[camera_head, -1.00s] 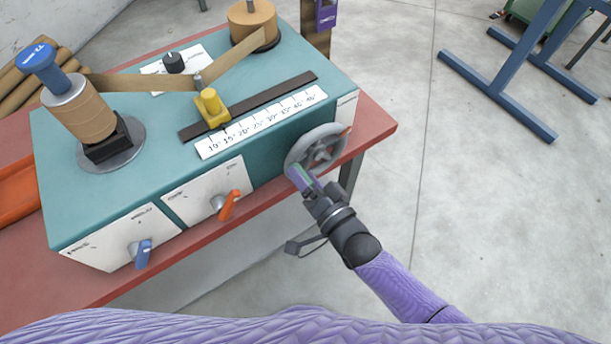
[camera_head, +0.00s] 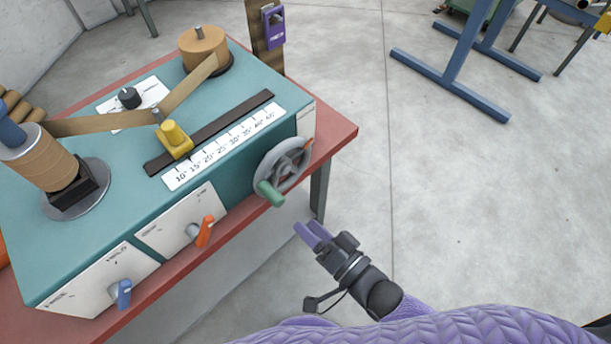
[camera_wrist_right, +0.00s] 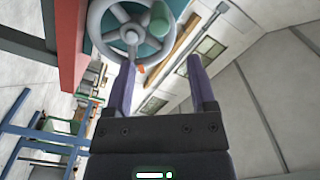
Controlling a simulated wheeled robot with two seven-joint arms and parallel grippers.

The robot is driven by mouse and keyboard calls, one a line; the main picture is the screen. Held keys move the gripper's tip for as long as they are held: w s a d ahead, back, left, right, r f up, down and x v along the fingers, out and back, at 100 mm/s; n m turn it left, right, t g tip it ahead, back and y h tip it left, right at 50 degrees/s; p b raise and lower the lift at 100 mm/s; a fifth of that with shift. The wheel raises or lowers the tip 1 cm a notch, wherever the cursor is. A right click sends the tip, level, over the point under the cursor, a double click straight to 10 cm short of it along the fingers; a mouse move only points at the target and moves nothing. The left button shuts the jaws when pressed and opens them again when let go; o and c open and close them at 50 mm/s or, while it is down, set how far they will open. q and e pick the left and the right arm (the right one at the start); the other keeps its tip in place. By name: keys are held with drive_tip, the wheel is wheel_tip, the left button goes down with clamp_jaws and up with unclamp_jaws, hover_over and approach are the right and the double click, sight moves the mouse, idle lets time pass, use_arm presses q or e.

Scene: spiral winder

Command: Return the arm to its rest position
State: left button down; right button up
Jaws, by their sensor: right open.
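My right gripper (camera_head: 313,235) is open and empty, just in front of and apart from the grey handwheel (camera_head: 283,168) on the winder's right end. The handwheel's green handle (camera_head: 270,193) points toward the gripper. In the right wrist view the two purple fingers (camera_wrist_right: 162,88) stand apart, with the handwheel (camera_wrist_right: 104,22) and green handle (camera_wrist_right: 159,25) beyond them. The forearm runs back to my body at the lower right. My left gripper is not in view.
The teal winder (camera_head: 226,136) stands on a red-topped table (camera_head: 338,134). It carries a yellow slider (camera_head: 175,138), an orange lever (camera_head: 205,231) and a blue lever (camera_head: 123,294). A blue stand (camera_head: 455,75) is at the back right. The floor (camera_head: 440,200) to the right is clear.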

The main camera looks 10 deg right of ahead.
drive_tip(key=s+d+f+n+g+h+b, duration=0.1)
drive_tip(key=s+d+f+g+h, duration=0.15)
drive_tip(key=f, duration=0.55)
drive_tip(key=s+d+f+n+g+h+b, duration=0.1)
drive_tip(key=s+d+f+g+h, duration=0.2)
drive_tip(key=f, duration=0.4)
drive_tip(key=s+d+f+n+g+h+b, duration=0.1)
drive_tip(key=s+d+f+n+g+h, duration=0.15)
drive_tip(key=s+d+f, duration=0.4)
drive_tip(key=s+f+n+g+h, duration=0.1)
drive_tip(key=s+f+g, duration=0.2)
drive_tip(key=s, duration=0.4)
drive_tip(key=s+d+f+g+h, duration=0.1)
drive_tip(key=s+f+g, duration=0.2)
drive_tip(key=s, duration=0.4)
drive_tip(key=shift+f+n+h, duration=0.35)
drive_tip(key=shift+f+h, duration=0.05)
drive_tip(key=shift+f, duration=0.3)
drive_tip(key=shift+d, duration=0.1)
